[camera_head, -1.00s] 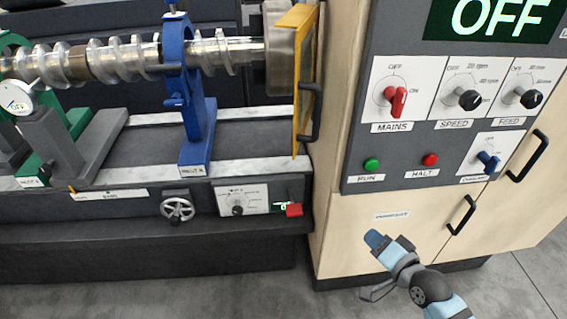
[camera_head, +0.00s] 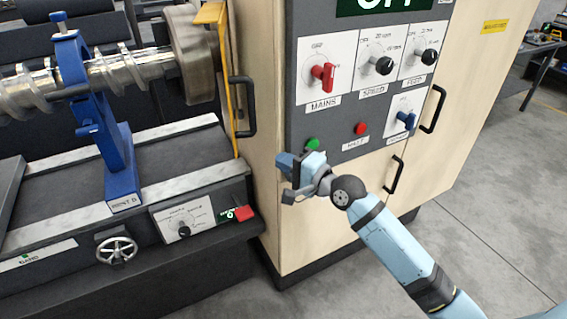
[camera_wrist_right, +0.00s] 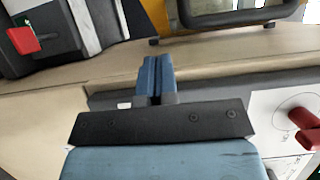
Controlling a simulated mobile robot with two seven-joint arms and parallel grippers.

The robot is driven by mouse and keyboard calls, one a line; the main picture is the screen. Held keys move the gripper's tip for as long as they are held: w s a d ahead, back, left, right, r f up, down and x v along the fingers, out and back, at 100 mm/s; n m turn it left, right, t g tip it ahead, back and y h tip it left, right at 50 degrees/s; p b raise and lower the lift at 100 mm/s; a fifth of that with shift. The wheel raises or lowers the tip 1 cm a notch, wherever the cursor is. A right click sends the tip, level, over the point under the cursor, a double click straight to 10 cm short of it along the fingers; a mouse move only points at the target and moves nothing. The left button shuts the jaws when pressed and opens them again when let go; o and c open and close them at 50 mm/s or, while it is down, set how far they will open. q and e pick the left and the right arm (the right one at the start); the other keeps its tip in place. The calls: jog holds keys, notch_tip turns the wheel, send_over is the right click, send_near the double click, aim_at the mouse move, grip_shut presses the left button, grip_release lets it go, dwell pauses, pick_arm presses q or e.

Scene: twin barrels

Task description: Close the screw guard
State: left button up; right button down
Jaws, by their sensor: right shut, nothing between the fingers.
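The screw guard (camera_head: 228,85) is a yellow-framed panel, seen nearly edge-on at the right end of the long metal screw (camera_head: 130,70), beside the wooden cabinet. Its black bar handle (camera_head: 249,108) sticks out toward the cabinet side. The handle (camera_wrist_right: 225,18) and a strip of the yellow frame also show at the top of the right wrist view. My right gripper (camera_head: 285,163) is in front of the cabinet, below and right of the handle, and apart from it. Its blue fingers (camera_wrist_right: 156,75) are shut and empty. My left gripper is not in view.
The control panel (camera_head: 345,120) carries a red mains knob (camera_head: 322,74), a green button (camera_head: 312,144) close to my gripper and a red button (camera_head: 361,129). A blue screw support (camera_head: 113,160) stands on the bed. A red switch (camera_head: 243,213) and handwheel (camera_head: 117,250) project from the bed front.

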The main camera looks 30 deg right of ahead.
jog(key=w+a+p, duration=0.1)
jog(key=w+a, duration=0.5)
jog(key=w, duration=0.1)
jog(key=shift+a, duration=0.35)
